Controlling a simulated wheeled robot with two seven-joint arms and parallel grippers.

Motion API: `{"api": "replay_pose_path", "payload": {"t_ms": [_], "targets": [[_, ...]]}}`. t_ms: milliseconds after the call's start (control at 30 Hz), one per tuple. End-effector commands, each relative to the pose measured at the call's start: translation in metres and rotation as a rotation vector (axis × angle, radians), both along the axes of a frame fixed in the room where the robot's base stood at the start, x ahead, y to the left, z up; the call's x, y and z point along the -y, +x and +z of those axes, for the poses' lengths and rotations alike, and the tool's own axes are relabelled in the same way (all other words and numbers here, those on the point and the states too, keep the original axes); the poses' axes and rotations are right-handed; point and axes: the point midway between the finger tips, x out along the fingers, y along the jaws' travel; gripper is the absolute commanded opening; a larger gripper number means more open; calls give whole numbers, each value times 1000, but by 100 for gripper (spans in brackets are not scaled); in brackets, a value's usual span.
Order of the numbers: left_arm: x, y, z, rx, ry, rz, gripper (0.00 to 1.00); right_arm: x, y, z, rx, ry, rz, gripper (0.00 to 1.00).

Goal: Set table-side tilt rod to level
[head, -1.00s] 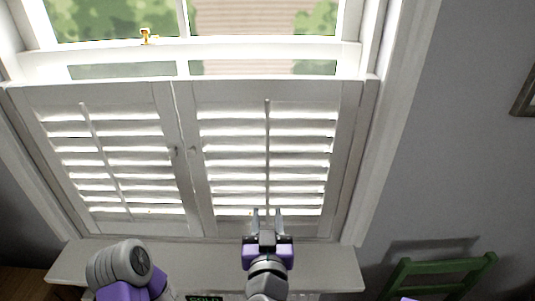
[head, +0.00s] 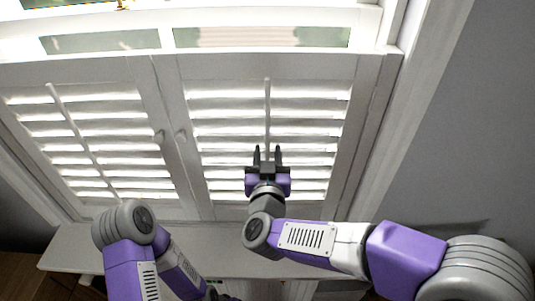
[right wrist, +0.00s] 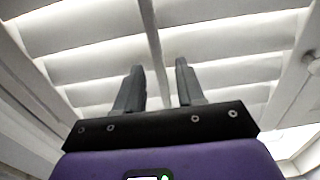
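Two white louvered shutter panels hang side by side below the window. The right panel has a thin white tilt rod (head: 267,105) down its middle. The left panel has its own tilt rod (head: 70,122), leaning in the picture. The slats (head: 225,115) show bright gaps between them. My right gripper (head: 267,152) is open in front of the right panel's lower half, in line with its rod. In the right wrist view the rod (right wrist: 151,42) runs down between the two parted fingers (right wrist: 158,80); contact cannot be told. My left arm shows at lower left, its gripper out of view.
Round knobs (head: 181,135) sit near the seam between the panels. A white sill (head: 75,250) runs below the shutters, under my arms. The window frame and grey wall (head: 450,150) lie to the right.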

Motion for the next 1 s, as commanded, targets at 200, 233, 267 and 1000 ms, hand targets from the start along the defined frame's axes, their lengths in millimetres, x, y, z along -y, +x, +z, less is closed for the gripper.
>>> {"api": "replay_pose_path", "payload": {"t_ms": [200, 233, 267, 1000], "targets": [[0, 0, 0, 0, 0, 0, 0, 0, 3, 0, 0, 0, 1, 38], [0, 0, 0, 0, 0, 0, 0, 0, 3, 0, 0, 0, 1, 38], [0, 0, 0, 0, 0, 0, 0, 0, 3, 0, 0, 0, 1, 38], [0, 0, -21, 0, 0, 0, 0, -1, 2, -29, -2, -1, 2, 0]]}}
